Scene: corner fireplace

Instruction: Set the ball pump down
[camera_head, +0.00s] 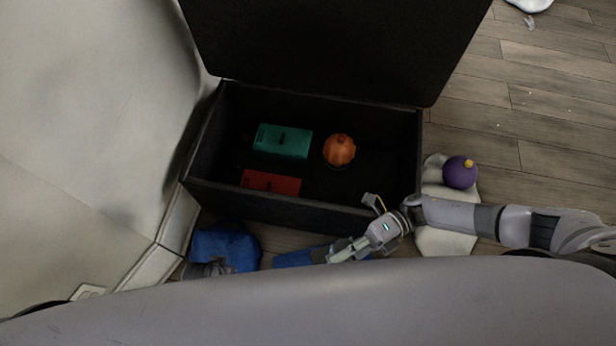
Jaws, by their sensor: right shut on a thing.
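My right gripper (347,250) reaches in from the right, just in front of the open black box. It is shut, with its fingers pointing down and to the left. A long blue thing (296,257) shows at its fingertips; I take it for the ball pump, held low in front of the box. Its lower part is hidden by my grey body, and I cannot tell whether it touches the floor.
The black box (270,208) has its lid up and holds a green box (283,143), a red box (270,183) and an orange round thing (339,150). A blue item (224,248) lies left. A purple ball (460,172) rests on a pale cloth (445,243).

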